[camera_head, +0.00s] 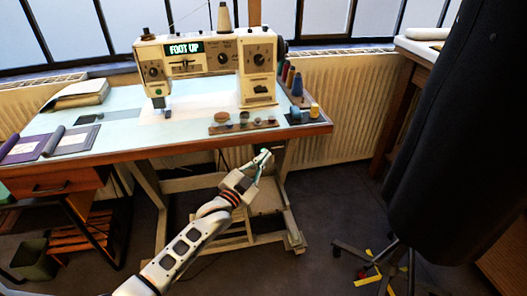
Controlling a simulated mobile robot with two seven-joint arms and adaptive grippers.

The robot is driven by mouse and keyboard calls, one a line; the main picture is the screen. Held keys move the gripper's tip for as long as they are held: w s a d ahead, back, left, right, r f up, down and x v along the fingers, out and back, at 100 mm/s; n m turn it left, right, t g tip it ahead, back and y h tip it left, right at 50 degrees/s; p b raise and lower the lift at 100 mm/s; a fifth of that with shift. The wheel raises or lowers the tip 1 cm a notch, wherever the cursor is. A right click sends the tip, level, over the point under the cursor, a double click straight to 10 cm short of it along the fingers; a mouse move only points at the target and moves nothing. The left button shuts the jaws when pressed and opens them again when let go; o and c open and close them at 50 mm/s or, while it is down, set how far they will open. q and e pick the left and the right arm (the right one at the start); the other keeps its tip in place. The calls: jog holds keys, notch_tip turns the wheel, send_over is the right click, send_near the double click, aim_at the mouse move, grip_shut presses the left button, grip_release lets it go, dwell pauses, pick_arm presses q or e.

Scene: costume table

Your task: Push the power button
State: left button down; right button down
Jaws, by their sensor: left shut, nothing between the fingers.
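A cream sewing machine (215,57) stands on the pale top of a wooden table (160,148). Its display (184,48) reads "FOOT UP". Dark knobs show on its front, and a small green spot (159,93) shows low on its left head. I cannot tell which control is the power button. My left gripper (265,157) is shut and empty. In the picture it appears just below the table's front edge, below and right of the machine, apart from it. My right gripper is not in view.
A dark dress form (445,130) stands at the right.

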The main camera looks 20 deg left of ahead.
pick_arm(q)
jog(key=shift+w+a, duration=0.1)
jog(key=shift+w, duration=0.1)
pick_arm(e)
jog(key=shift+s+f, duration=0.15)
pick_arm(q)
jog(key=shift+w+a, duration=0.15)
jog(key=shift+w, duration=0.05)
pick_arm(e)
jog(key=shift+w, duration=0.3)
pick_arm(q)
jog(key=shift+s+d+p, duration=0.3)
jog(key=shift+s+d, duration=0.25)
jog(key=shift+s, duration=0.2)
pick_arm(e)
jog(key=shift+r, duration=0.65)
